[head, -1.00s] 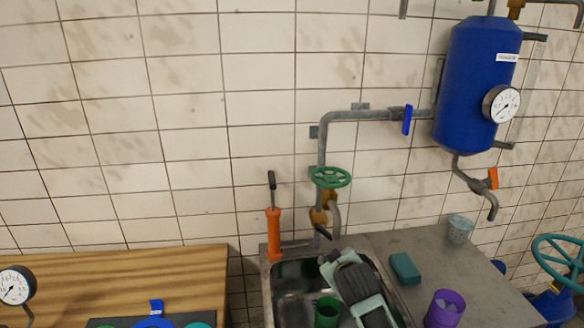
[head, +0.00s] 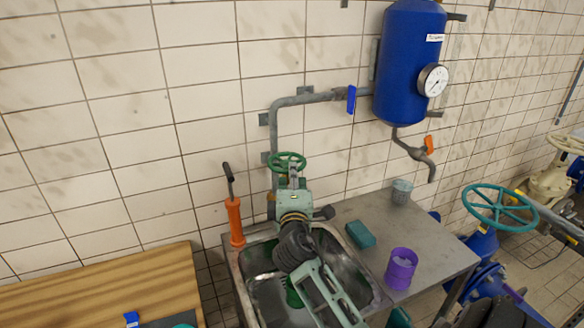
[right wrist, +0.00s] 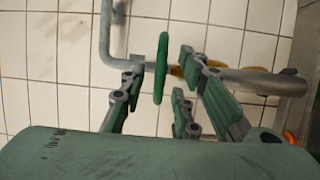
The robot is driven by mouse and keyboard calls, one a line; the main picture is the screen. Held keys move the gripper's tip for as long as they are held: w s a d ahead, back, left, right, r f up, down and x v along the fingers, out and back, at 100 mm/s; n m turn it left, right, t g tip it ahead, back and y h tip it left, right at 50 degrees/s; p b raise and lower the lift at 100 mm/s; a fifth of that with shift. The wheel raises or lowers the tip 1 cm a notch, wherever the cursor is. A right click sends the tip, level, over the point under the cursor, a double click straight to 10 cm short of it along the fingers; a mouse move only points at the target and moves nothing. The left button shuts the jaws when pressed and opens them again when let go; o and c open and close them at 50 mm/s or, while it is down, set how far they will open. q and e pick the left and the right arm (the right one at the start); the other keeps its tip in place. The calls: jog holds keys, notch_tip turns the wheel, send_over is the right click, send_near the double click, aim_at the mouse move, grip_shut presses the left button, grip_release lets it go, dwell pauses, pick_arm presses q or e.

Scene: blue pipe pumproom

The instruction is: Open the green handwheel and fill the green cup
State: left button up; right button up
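The green handwheel (head: 287,162) sits on the grey pipe above the sink. In the right wrist view the handwheel (right wrist: 161,68) appears edge-on between my right fingers. My right gripper (head: 290,178) reaches over the sink to just below and in front of the wheel. Its fingers (right wrist: 159,75) are spread, with visible gaps on both sides of the rim. The green cup (head: 293,293) stands in the metal sink (head: 262,262), partly hidden by my right arm. The spout below the wheel is hidden in the head view.
An orange-handled tool (head: 235,220) stands at the sink's back left corner. A teal block (head: 359,235), a purple cup (head: 400,269) and a grey cup (head: 401,191) are on the counter. A blue tank (head: 408,62) hangs on the wall. A wooden table (head: 110,285) is at left.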

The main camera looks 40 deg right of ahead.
aim_at(287, 163)
jog(key=shift+p+x, duration=0.3)
jog(key=shift+x, duration=1.25)
jog(key=shift+c, duration=0.2)
grip_shut()
